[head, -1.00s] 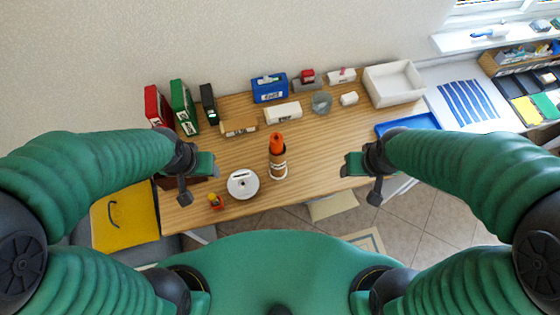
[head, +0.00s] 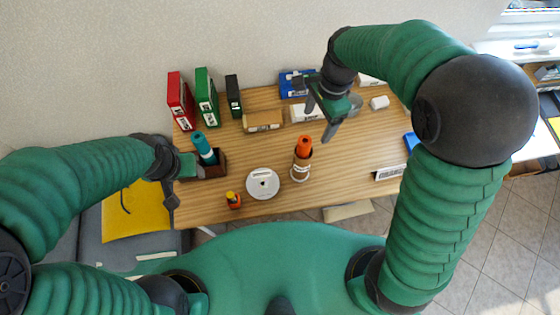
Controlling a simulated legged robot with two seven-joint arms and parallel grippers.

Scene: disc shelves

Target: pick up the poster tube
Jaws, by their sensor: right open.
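Two tubes stand on the desk. An orange tube (head: 304,146) stands upright in a brown and white holder (head: 300,173) near the middle. A teal tube (head: 204,149) leans in a dark brown box (head: 216,168) at the left. I cannot tell which is the poster tube. My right gripper (head: 319,121) is open and empty, tilted downward, and shows above and slightly right of the orange tube, apart from it. My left gripper (head: 183,182) is at the desk's left edge, beside the brown box and partly covering it; its jaws are unclear.
A white disc-shaped object (head: 263,184) and a small orange-yellow item (head: 233,200) are near the front edge. Red (head: 180,100) and green (head: 206,98) binders and a black one (head: 233,96) stand at the back left. A cardboard box (head: 262,121) is behind. Bare wood lies right of the orange tube.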

